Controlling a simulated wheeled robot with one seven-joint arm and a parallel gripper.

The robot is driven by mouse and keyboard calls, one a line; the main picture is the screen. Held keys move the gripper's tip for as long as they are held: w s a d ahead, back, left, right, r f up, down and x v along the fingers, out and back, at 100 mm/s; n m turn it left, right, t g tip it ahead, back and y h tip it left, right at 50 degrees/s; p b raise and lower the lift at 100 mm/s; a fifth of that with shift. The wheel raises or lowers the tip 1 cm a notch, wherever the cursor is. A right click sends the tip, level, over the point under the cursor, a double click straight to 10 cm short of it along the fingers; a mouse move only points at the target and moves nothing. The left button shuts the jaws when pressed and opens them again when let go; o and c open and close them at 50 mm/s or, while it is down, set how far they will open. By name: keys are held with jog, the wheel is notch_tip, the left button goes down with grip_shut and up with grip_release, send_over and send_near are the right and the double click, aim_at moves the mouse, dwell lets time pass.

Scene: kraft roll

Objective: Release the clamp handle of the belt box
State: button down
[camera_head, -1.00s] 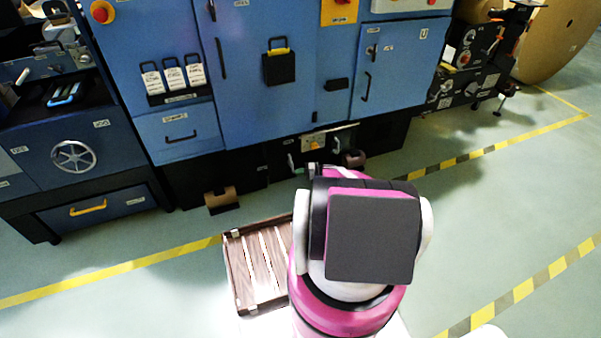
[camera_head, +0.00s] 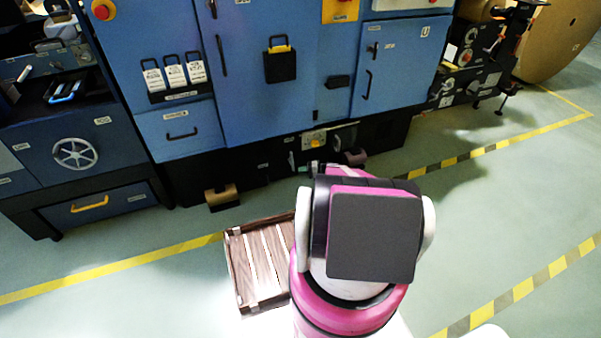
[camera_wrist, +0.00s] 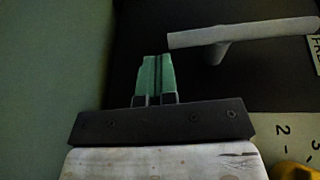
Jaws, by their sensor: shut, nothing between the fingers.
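The clamp handle (camera_wrist: 240,33) shows in the wrist view as a pale grey bar on a short stem, upper right, against a dark panel. My gripper (camera_wrist: 157,75) is shut and empty, its green fingertips together. In the picture the tips lie just left of and below the handle's left end. I cannot tell whether they touch it. In the head view my pink and white arm covers most of the gripper, near the low dark base of the blue machine. I cannot clearly pick out the handle there.
A scale plate (camera_wrist: 285,135) with numbers and a yellow part (camera_wrist: 295,171) lie at lower right in the wrist view. A wooden pallet (camera_head: 236,272) lies on the floor left of my arm. A brown block (camera_head: 221,197) stands by the machine base. Open floor lies to the right.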

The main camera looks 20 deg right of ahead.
jog(key=f+v, duration=0.1)
jog(key=v, duration=1.1)
jog(key=shift+d+f, duration=0.15)
jog(key=shift+f, duration=0.05)
jog(key=shift+w, duration=0.1)
